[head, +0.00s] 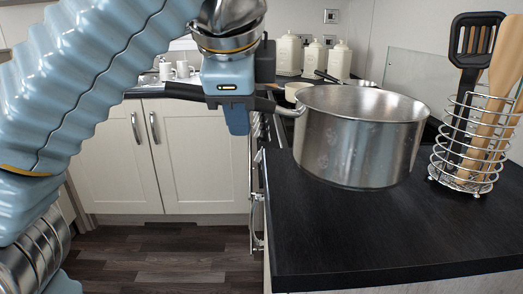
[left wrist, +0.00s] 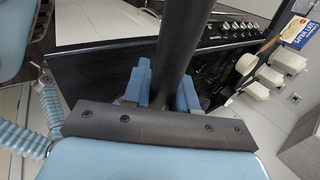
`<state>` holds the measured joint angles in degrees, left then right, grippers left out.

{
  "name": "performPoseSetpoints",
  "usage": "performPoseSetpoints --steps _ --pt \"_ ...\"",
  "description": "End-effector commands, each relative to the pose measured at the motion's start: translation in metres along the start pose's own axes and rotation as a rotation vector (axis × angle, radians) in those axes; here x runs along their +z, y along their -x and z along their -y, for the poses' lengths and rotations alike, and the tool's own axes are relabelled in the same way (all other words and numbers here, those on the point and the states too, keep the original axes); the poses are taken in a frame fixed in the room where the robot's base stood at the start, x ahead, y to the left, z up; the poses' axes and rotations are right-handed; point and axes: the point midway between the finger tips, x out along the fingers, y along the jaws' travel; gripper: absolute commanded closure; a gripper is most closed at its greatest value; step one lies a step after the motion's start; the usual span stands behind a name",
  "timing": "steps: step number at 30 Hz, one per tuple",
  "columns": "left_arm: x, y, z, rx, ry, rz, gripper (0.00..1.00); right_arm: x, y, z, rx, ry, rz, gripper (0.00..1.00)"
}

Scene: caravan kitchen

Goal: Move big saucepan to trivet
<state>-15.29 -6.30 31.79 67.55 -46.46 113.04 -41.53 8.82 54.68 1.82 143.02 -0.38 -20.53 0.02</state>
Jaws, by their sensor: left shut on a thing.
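The big saucepan (head: 358,140) is a steel pot with a long dark handle (head: 182,92) pointing left. It is upright at the counter's left part, in front of the hob area; whether its base touches the counter I cannot tell. My left gripper (head: 238,104) is shut on the handle, left of the pot. In the left wrist view, the handle (left wrist: 177,45) runs between the blue fingers of my left gripper (left wrist: 163,92). I cannot make out a trivet in either view. My right gripper is not in view.
A wire utensil holder (head: 468,150) with a black turner and wooden tools stands right of the pot. The black countertop (head: 400,235) is bare in front. Cream canisters (head: 313,58) and another pan (head: 360,83) stand behind. Cream cupboards (head: 200,155) are at left.

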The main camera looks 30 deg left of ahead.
Motion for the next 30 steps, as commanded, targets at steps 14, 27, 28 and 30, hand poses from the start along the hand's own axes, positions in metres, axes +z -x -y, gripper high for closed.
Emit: performPoseSetpoints --steps 14,27,28,30 --pt "-0.026 -0.049 -0.005 0.0 -0.001 -0.001 1.0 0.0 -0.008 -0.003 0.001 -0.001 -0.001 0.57" --pt "-0.028 -0.075 -0.02 0.0 -0.001 -0.002 1.0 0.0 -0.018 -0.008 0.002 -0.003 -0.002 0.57" --pt "-0.028 -0.075 -0.02 0.0 -0.001 -0.002 1.0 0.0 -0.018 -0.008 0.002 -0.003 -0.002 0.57" --pt "-0.027 -0.076 -0.021 0.003 -0.003 0.002 0.63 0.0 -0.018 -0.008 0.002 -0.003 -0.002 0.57"
